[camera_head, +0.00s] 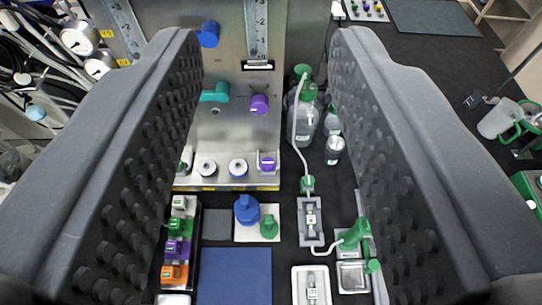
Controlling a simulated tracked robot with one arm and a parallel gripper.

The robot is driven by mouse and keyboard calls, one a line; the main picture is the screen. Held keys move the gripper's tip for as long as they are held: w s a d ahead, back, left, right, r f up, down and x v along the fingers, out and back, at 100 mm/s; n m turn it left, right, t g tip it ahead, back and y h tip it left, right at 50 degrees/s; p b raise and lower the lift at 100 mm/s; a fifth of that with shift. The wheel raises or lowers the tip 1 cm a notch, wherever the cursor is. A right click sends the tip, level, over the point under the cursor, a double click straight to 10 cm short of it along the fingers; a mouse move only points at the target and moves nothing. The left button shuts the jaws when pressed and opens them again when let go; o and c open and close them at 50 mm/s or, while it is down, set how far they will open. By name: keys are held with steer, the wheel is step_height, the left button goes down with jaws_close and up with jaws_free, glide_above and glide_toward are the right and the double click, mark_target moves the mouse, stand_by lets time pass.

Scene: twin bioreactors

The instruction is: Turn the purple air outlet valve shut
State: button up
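A purple valve knob (259,104) sits on the upright metal panel (228,140), below the right-hand scale. A smaller purple piece (267,163) sits lower, at the panel's foot. I cannot read a label that tells which is the air outlet valve. My gripper (268,45) is open, its two black studded fingers wide apart on either side of the view. Nothing is held, and no finger appears to touch the knob.
A blue knob (208,33) and a teal valve (215,92) are on the same panel. A bottle with a green cap and tube (305,115) stands right of it. Below are blue and green caps, a blue mat (235,277) and a rack of coloured blocks (178,250).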

steer(key=shift+s, duration=0.15)
steer(key=o, duration=0.3)
steer(key=shift+f, duration=0.1)
steer(key=n+g+y+b, duration=0.3)
steer(key=n+y+b, duration=0.15)
steer(key=b, duration=0.85)
glide_above(270, 167)
steer(key=s+d, duration=0.5)
steer(key=s, duration=0.8)
step_height(270, 167, down, 45)
steer(key=shift+y, duration=0.35)
steer(key=x, duration=1.3)
steer(key=shift+w+f+b, duration=0.15)
steer(key=shift+w+b, duration=0.15)
steer(key=shift+w, duration=0.1)
